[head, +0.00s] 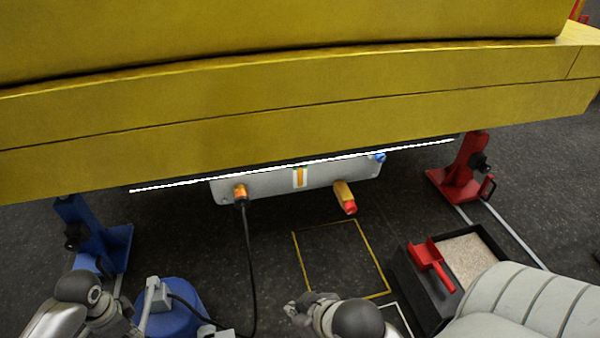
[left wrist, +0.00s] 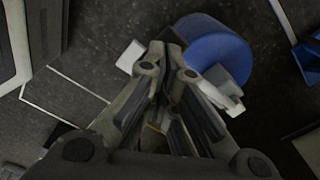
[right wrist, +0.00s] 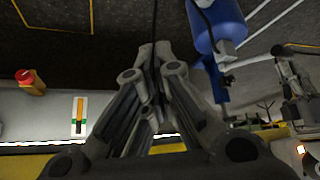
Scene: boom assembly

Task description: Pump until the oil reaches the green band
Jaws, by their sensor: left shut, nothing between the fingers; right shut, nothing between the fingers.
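The blue pump drum (head: 172,312) stands on the floor at the lower left. Its light grey handle post (head: 155,298) rises beside my left gripper (head: 128,326). In the left wrist view, the shut left fingers (left wrist: 172,62) are in front of the blue drum (left wrist: 212,48); contact cannot be told. The oil gauge (head: 300,177) is on the grey tank (head: 275,184) under the yellow boom. In the right wrist view, the gauge (right wrist: 79,115) shows an orange column and green marking near its lower end in the picture. My right gripper (head: 297,308) is shut and empty above the floor.
A black hose (head: 249,265) runs from the orange tank fitting (head: 240,192) to the pump. A yellow and red valve (head: 345,198) sticks out. Blue (head: 105,240) and red (head: 463,172) stands flank the tank. A grit tray (head: 428,300) with a red scoop (head: 430,260) lies right.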

